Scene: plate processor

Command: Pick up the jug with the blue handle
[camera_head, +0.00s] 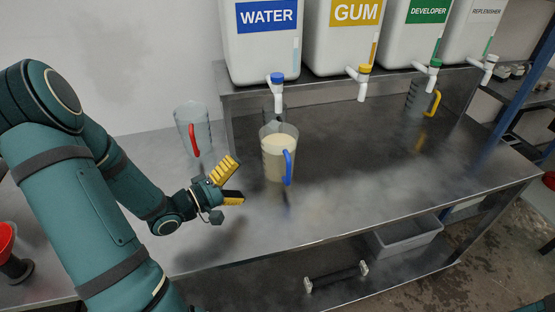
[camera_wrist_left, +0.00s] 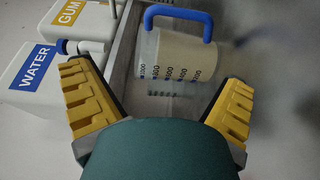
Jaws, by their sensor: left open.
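The jug with the blue handle (camera_head: 274,160) stands upright on the metal table, near the middle of the head view. It is clear and holds a pale liquid. Its blue handle (camera_head: 287,167) faces the front right. My left gripper (camera_head: 238,183) is open and empty, to the left of the jug and apart from it. In the left wrist view the jug (camera_wrist_left: 172,55) appears ahead, between and beyond the yellow fingers (camera_wrist_left: 158,105), with its blue handle (camera_wrist_left: 180,14) at the top. My right gripper is in neither view.
A jug with a red handle (camera_head: 192,130) stands behind my left gripper. A jug with a yellow handle (camera_head: 421,97) stands at the back right. Labelled tanks with taps, such as water (camera_head: 262,45) and gum (camera_head: 342,40), line the raised shelf. The table (camera_head: 370,190) right of the jug is clear.

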